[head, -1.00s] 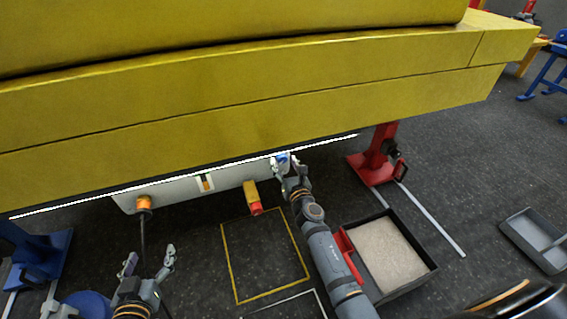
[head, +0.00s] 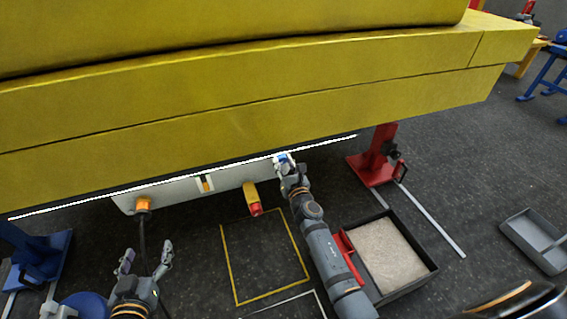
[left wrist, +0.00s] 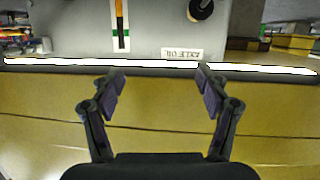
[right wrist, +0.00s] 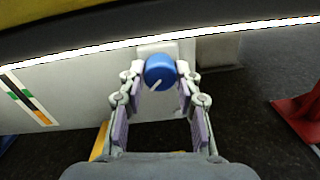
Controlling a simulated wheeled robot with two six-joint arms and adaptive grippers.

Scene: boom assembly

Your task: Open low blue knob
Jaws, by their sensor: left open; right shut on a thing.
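The blue knob (right wrist: 160,70) is on the front of the grey panel under the yellow boom. It is round, with a pale line pointing to the lower left in the right wrist view. My right gripper (right wrist: 160,78) has its fingers shut on the knob, one on each side. In the head view, the knob (head: 282,157) shows just beyond my right gripper (head: 286,166). My left gripper (head: 147,254) is open and empty, low at the left and apart from the panel. Its spread fingers also show in the left wrist view (left wrist: 158,78).
The yellow boom (head: 250,110) hangs above the grey panel (head: 178,194). An orange connector with a cable (head: 143,204) and a yellow-red part (head: 252,198) project from the panel. A red stand (head: 372,168) and a tray of pale granules (head: 388,252) are at right.

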